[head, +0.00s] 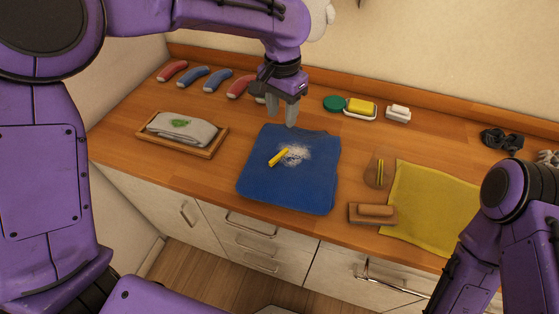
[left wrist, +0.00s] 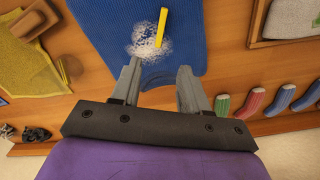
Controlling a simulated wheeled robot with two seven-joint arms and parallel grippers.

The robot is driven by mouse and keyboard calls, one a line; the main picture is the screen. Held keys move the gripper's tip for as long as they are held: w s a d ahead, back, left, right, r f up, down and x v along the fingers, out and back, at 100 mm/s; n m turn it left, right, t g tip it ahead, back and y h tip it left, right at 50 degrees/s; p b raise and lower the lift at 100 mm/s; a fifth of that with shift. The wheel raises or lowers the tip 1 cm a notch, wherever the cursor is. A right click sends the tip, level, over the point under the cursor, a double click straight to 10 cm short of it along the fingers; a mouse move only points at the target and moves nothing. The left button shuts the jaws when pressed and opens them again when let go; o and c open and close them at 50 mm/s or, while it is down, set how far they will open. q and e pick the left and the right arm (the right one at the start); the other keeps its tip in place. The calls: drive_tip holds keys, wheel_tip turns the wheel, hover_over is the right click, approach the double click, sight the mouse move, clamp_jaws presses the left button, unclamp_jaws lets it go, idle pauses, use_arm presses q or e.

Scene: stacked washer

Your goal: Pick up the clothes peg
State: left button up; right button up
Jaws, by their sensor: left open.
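A yellow stick-like piece, which looks like the clothes peg (head: 279,157), lies slanted on the blue cloth (head: 262,187), beside and partly over a white powdery patch (head: 296,154). In the left wrist view the peg (left wrist: 161,27) lies beyond my fingertips, nearly in line with the gap between them. My left gripper (head: 283,116) is open and empty near the far edge of the blue cloth; it also shows in the left wrist view (left wrist: 159,68). My right arm shows at the lower right of the head view, but its gripper is out of view.
A wooden tray (head: 142,143) with a folded grey cloth is at left. Several red and blue socks (head: 217,80) lie along the back. A wooden brush (head: 372,214) and yellow cloth (head: 425,205) lie right of the blue cloth.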

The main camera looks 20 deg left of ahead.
sight(281, 153)
use_arm(q)
wheel_tip(281, 153, down, 13)
drive_tip(key=shift+f, duration=0.1)
drive_tip(key=shift+s, duration=0.1)
clamp_jaws()
use_arm(e)
drive_tip(key=shift+f, duration=0.5)
